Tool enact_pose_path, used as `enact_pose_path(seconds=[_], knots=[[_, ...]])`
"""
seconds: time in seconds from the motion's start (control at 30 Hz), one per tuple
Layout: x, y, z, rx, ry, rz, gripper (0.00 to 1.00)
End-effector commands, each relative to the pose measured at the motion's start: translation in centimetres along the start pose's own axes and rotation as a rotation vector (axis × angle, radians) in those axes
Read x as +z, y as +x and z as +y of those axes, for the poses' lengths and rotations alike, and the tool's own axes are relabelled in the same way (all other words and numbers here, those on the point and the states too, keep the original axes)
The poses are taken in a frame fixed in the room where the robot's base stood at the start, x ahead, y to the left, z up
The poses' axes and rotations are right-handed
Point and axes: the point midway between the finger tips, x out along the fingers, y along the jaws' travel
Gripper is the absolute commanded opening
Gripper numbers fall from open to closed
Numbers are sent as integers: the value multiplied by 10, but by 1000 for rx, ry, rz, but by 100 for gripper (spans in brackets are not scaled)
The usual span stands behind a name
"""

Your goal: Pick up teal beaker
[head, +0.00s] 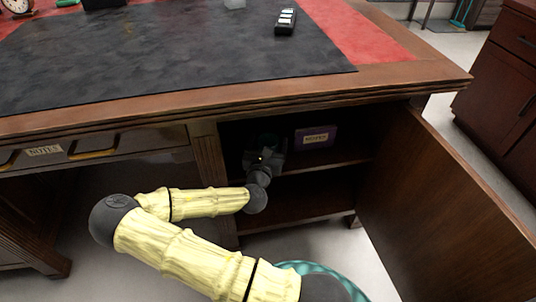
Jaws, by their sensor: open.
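My gripper (264,157) is inside the open desk cupboard, at the left part of the upper shelf. It is dark and small in the head view, and its jaws are open. A dim teal shape that looks like the teal beaker (266,140) stands just behind it on the shelf. The gripper covers its lower part, and the shadow hides its outline. I cannot tell whether the jaws are around the beaker or only in front of it.
A purple box (316,137) stands right of the gripper on the same shelf (345,157). The cupboard door (445,205) hangs open at the right. The desk top (410,75) overhangs the opening, and a wooden post (210,165) bounds it at the left. The lower compartment looks empty.

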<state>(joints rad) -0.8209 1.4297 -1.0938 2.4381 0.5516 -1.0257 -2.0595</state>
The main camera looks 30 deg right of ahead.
Motion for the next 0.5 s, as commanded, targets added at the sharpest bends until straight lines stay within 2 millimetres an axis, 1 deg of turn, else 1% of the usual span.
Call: enact_pose_path(seconds=[0.03,0.1,0.2,0.5], knots=[[-4,8,0,-1,6,-1,82],[-3,17,0,-1,4,-1,82],[-1,23,0,0,2,-1,82],[0,24,-2,-4,0,0,82]])
